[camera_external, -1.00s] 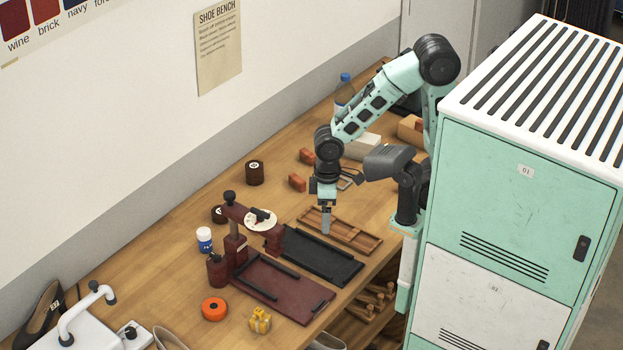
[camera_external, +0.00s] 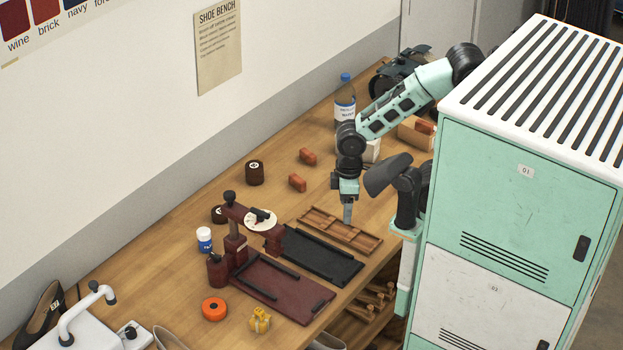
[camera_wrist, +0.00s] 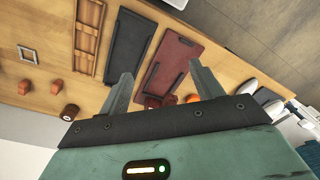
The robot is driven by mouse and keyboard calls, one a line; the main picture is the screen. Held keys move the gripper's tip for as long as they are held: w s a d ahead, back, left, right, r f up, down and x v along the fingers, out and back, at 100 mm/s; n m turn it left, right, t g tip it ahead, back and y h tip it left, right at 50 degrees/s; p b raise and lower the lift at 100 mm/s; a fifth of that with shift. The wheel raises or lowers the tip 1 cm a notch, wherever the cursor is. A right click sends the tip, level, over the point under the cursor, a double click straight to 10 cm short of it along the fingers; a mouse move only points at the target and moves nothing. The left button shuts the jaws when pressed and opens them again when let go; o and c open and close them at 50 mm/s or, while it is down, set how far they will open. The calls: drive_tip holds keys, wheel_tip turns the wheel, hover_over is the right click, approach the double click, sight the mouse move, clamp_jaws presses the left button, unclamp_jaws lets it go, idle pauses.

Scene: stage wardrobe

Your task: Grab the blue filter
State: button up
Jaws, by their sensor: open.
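I cannot make out a blue filter in either view.
A black tray (camera_external: 318,256) and a dark red board (camera_external: 275,284) lie beside the wooden tray. Lockers (camera_external: 515,200) block the right side.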

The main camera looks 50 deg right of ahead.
drive_tip(key=w+a+r+n+t+y+b, duration=0.45)
drive_tip(key=w+n, duration=0.45)
drive_tip(key=w, duration=0.6)
drive_tip(key=w+a+r+n+t+y+b, duration=0.1)
drive_tip(key=w+r+n+t+y+b, duration=0.5)
drive_tip(key=w, duration=0.9)
drive_tip(key=w+a+r+n+t+y+b, duration=0.1)
drive_tip(key=w+a+n+t+y+b, duration=0.2)
drive_tip(key=w+n+b, duration=0.75)
drive_tip(key=w+d+f+n+g+y+b, duration=0.35)
drive_tip(key=d+f+n+g, duration=0.95)
drive_tip(key=n, duration=0.8)
approach(199, 237)
drive_tip(key=a, duration=0.2)
drive_tip(key=w+a+g, duration=0.1)
drive_tip(key=shift+a+f+p, duration=0.1)
drive_tip(key=shift+f+p, duration=0.25)
drive_tip(key=shift+a, duration=0.6)
drive_tip(key=a, duration=0.2)
drive_tip(key=a+p, duration=0.1)
drive_tip(key=a, duration=0.1)
drive_tip(key=shift+s+r, duration=0.25)
drive_tip(key=shift+s, duration=0.15)
drive_tip(key=shift+a, duration=0.6)
drive_tip(key=c, duration=1.1)
